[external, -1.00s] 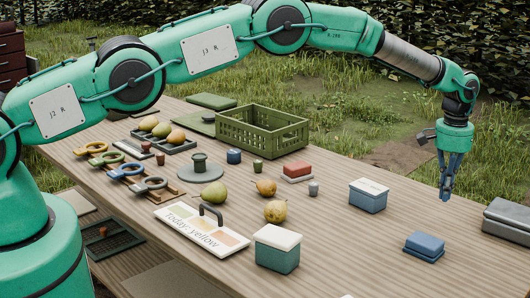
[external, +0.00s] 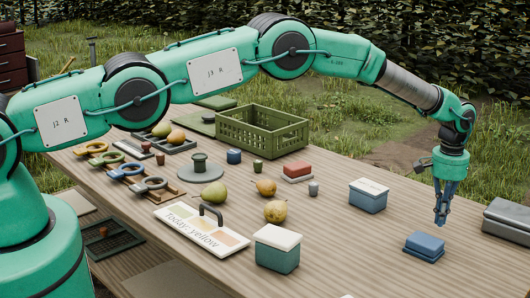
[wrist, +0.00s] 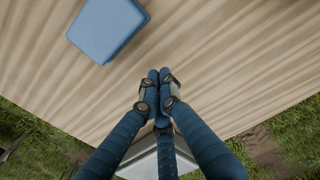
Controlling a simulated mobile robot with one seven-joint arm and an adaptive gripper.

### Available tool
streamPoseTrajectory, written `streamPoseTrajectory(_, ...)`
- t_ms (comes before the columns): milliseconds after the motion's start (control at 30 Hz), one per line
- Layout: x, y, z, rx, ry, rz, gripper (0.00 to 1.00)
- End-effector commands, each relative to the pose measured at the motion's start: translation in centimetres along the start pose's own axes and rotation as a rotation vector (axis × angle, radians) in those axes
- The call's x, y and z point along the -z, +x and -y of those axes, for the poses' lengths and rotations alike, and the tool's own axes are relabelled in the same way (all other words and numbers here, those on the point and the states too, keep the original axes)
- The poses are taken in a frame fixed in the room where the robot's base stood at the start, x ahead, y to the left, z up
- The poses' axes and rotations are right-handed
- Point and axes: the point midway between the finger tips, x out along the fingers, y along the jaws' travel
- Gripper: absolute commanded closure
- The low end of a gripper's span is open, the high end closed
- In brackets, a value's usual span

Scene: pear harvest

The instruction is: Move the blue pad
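The blue pad (external: 424,246) lies flat on the wooden table near its right front part in the external view. It also shows at the upper left of the wrist view (wrist: 108,27), partly cut off by the frame's top edge. My gripper (external: 440,222) hangs fingers-down above the table, just above and behind the pad in the external view. In the wrist view my gripper's fingertips (wrist: 159,76) are together, with nothing seen between them. The fingers are apart from the pad, which lies up and left of them there.
A blue box with a white lid (external: 368,195) stands left of the gripper. A grey case (external: 508,219) is at the right table edge. A teal box with a pale lid (external: 277,248) stands nearer. Pears (external: 275,211) and a green crate (external: 262,132) are farther left.

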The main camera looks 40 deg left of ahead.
Motion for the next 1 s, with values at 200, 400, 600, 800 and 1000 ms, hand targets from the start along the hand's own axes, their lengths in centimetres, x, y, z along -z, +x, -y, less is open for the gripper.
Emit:
streamPoseTrajectory(200, 0.0, 2.4, 0.0, 0.000, 0.000, 0.000, 1.00)
streamPoseTrajectory(400, -0.9, 2.5, 0.0, 0.000, 0.001, -0.001, 1.00)
streamPoseTrajectory(600, -2.2, 2.5, 0.0, 0.000, 0.001, -0.001, 1.00)
streamPoseTrajectory(800, -3.5, 2.6, -0.1, 0.000, 0.001, -0.001, 1.00)
streamPoseTrajectory(1000, -4.0, 2.6, 0.0, 0.000, 0.000, -0.001, 1.00)
